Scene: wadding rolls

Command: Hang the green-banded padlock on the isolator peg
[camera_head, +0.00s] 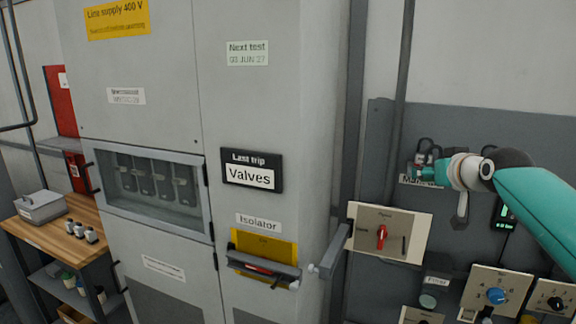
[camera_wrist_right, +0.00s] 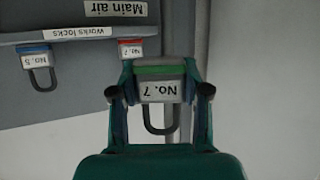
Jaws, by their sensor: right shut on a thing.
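The green-banded padlock (camera_wrist_right: 163,71) is between the fingers of my right gripper (camera_wrist_right: 160,88) in the right wrist view. It has a grey body, and its label "No. 7" appears upside down, with the dark shackle below. My right gripper (camera_head: 433,170) is shut on it and also shows in the head view, in front of the wall board at the right. There the padlock is too small to tell clearly. The Isolator panel has a yellow plate (camera_head: 278,247) and a dark handle (camera_head: 262,266) on the grey cabinet, left of the gripper. I cannot clearly make out the peg. My left gripper is not in view.
A blue-banded padlock (camera_wrist_right: 38,66) and a red-banded padlock (camera_wrist_right: 131,48) hang by the "Works locks" label (camera_wrist_right: 78,33). A switch box with a red knob (camera_head: 405,240) sits between cabinet and arm. A wooden bench (camera_head: 75,262) stands at the left.

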